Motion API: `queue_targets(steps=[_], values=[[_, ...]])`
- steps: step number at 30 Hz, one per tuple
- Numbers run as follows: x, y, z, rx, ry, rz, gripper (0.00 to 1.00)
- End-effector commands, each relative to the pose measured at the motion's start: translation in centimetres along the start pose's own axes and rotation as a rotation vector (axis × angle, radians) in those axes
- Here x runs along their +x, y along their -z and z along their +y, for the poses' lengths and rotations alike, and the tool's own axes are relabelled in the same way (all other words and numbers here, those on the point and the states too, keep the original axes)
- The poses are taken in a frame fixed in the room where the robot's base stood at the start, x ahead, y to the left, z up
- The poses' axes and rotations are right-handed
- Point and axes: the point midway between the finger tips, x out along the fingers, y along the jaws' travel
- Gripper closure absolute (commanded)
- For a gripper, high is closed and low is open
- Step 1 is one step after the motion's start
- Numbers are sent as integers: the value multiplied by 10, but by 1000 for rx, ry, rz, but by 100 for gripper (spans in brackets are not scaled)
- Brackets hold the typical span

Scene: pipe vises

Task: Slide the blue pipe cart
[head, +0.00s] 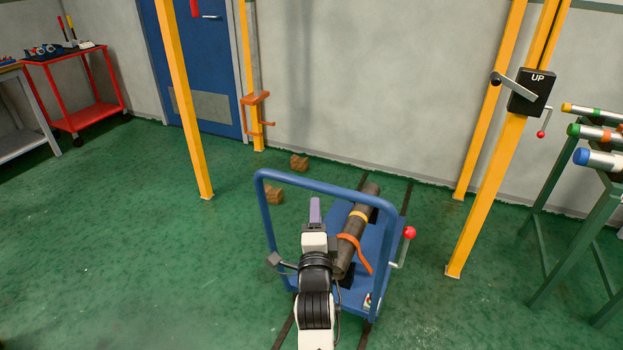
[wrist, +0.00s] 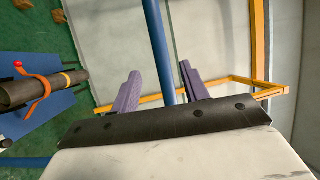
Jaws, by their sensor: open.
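The blue pipe cart (head: 358,296) stands on the green floor in the middle of the head view, with its blue tube handle (head: 337,188) upright at the near end. A dark pipe (head: 349,248) with a yellow band lies on the deck under an orange strap (head: 362,258). My gripper (head: 315,212) is at the handle, just below its top bar in the head view. In the wrist view my open gripper (wrist: 160,82) has a purple finger on each side of a blue handle tube (wrist: 158,45). I cannot tell whether either finger touches it.
Dark floor rails (head: 407,198) run under the cart. Brown blocks (head: 274,195) lie left of the cart's far end. Yellow posts (head: 486,195) stand to the right, with a black UP crank box (head: 530,92). A green pipe rack (head: 575,235) is far right.

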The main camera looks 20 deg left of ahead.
Motion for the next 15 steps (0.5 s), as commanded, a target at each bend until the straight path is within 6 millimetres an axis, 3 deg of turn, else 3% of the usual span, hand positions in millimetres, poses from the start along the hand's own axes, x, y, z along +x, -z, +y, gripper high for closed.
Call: queue_targets(steps=[9, 15], values=[[70, -1, -5, -1, 3, -2, 55], [100, -1, -3, -1, 3, -2, 55]])
